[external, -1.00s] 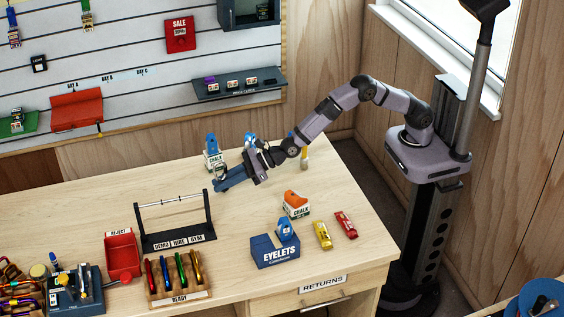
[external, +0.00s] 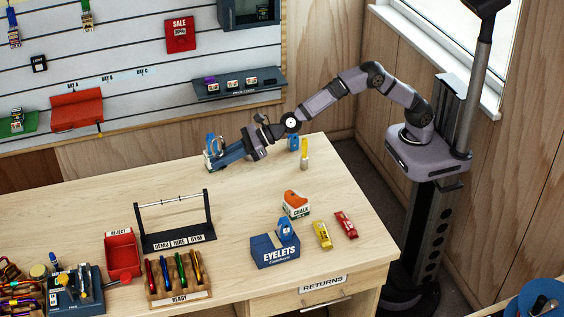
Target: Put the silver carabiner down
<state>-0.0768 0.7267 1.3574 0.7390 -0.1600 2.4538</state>
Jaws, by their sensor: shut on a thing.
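My gripper (external: 216,160) reaches left over the back of the table, its blue fingers tilted a little downward. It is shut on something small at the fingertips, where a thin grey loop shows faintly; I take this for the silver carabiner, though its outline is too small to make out. The fingertips are right in front of a blue-topped chalk pack (external: 210,142) and hide its lower part. I cannot tell whether they touch it.
A bar rack (external: 178,238) labelled DEMO, HIRE, GYM stands in front. A red REJECT tray (external: 122,256), READY block (external: 180,294), EYELETS box (external: 275,252) and orange-topped chalk pack (external: 296,204) stand nearer. Yellow (external: 322,235) and red (external: 346,224) pieces lie right. The table's middle is clear.

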